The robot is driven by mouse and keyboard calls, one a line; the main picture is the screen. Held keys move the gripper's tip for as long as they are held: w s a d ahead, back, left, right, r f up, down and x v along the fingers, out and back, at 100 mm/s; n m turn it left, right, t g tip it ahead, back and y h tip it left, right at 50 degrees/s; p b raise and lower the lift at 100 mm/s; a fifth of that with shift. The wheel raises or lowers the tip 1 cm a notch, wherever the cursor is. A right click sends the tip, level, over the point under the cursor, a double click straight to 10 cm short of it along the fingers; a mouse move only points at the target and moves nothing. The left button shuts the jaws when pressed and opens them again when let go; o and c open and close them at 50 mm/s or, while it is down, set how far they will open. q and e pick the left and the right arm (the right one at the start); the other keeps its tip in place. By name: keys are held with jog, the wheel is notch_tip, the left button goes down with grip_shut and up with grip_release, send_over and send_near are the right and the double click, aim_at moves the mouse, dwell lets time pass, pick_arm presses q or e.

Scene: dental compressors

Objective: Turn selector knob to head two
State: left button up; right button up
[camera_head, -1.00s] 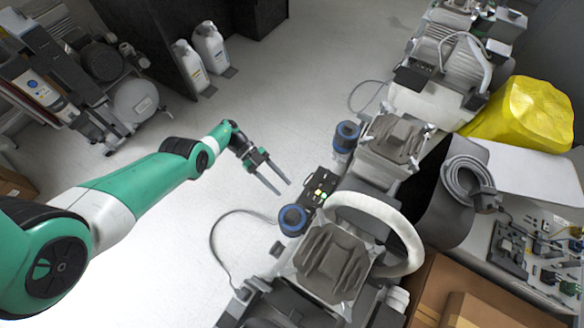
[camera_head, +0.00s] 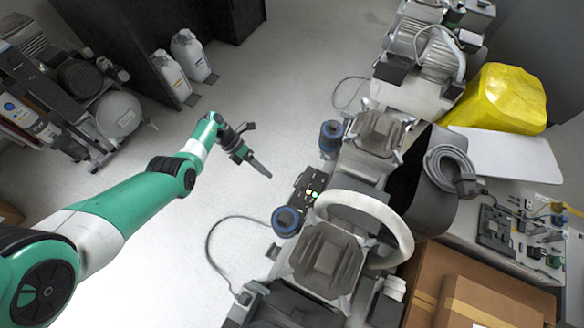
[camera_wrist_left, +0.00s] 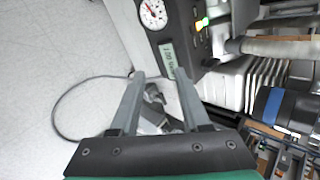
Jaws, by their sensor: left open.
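The dark control panel (camera_head: 306,188) with small lit lamps sits on the near compressor, between two blue-capped cylinders. In the left wrist view the panel (camera_wrist_left: 180,25) shows a round white gauge (camera_wrist_left: 152,14), a small display (camera_wrist_left: 172,60) and a glowing green-yellow lamp (camera_wrist_left: 203,22). I cannot make out the selector knob in either view. My left gripper (camera_head: 267,173) is open and empty, left of the panel and apart from it in the head view. In the left wrist view its fingers (camera_wrist_left: 160,85) are spread below the display, with grey fittings seen between them. My right gripper is not in view.
A white curved hose (camera_head: 375,215) arches over the near compressor beside the panel. A thin dark cable (camera_head: 208,240) loops over the floor at left. A blue-capped cylinder (camera_head: 287,220) stands just below the panel. The floor (camera_head: 270,90) above the left gripper is clear.

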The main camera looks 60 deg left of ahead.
pick_arm(q)
jog(key=d+r+m+g+y+p, duration=0.2)
jog(key=d+r+m+y+p, duration=0.2)
jog(key=d+r+m+p, duration=0.95)
pick_arm(e)
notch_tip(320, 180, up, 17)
jog(key=p, duration=0.2)
pick_arm(q)
jog(key=shift+m, duration=0.95)
jog(key=b+x, duration=0.2)
jog(key=x, duration=0.2)
jog(key=a+b+x, duration=0.1)
jog(key=b+x, duration=0.2)
jog(key=x, duration=0.2)
jog(key=s+a+b+x, duration=0.1)
jog(key=b+x, duration=0.1)
jog(key=x, duration=0.2)
jog(key=shift+d+f+b, duration=0.15)
jog(key=shift+f+b, duration=0.15)
jog(key=shift+f, duration=0.35)
jog(key=shift+w+d+f, duration=0.2)
jog(key=shift+f, duration=0.15)
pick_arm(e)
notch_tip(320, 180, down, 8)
pick_arm(q)
jog(key=shift+r, duration=0.1)
jog(key=shift+c, duration=0.3)
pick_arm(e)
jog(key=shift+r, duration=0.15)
